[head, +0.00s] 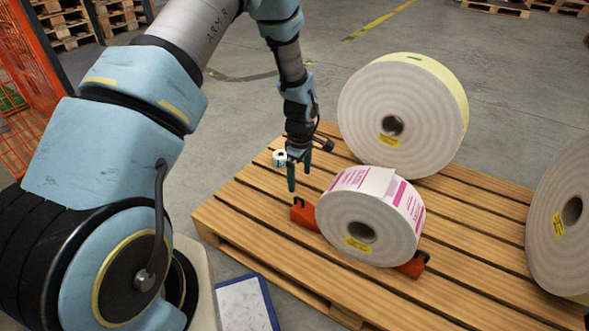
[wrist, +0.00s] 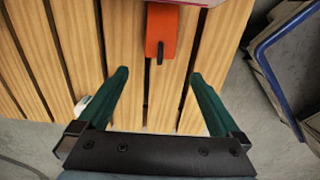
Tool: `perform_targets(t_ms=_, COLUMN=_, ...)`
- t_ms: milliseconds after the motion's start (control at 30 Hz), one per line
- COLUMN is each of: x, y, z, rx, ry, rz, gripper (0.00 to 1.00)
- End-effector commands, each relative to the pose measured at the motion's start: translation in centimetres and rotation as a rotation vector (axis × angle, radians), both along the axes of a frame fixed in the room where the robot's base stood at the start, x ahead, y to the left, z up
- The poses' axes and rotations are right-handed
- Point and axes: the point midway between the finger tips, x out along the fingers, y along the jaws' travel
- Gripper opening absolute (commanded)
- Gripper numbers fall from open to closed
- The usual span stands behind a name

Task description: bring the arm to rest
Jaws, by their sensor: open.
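My arm reaches from the left over a wooden pallet (head: 255,205). My gripper (head: 299,178) points down, its two green fingers apart and empty, left of the label roll (head: 370,215). In the wrist view my gripper (wrist: 155,100) shows its fingers spread over the pallet slats (wrist: 88,40), with nothing between them. The orange cradle (head: 303,215) under the label roll also shows in the wrist view (wrist: 160,28), ahead of the fingertips. The gripper's height above the slats is hard to tell.
A large white roll (head: 400,100) stands at the pallet's back, and another roll (head: 560,215) at the right edge. An orange fence (head: 28,85) is at the far left. A blue-edged clipboard (head: 245,305) lies below the pallet's front left. Floor behind is open.

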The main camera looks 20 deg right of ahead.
Motion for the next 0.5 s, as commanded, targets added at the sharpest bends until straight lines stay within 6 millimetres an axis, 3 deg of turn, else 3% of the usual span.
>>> perform_targets(t_ms=167, x=0.1, y=0.1, z=0.2, rx=0.0, ry=-0.001, rz=-0.002, gripper=1.0)
perform_targets(t_ms=267, x=0.7, y=1.3, z=1.7, rx=-0.002, ry=-0.008, rz=-0.026, gripper=1.0)
perform_targets(t_ms=367, x=1.8, y=4.0, z=4.8, rx=-0.005, ry=-0.022, rz=-0.088, gripper=1.0)
perform_targets(t_ms=500, x=2.6, y=10.0, z=10.7, rx=-0.007, ry=-0.049, rz=-0.222, gripper=1.0)
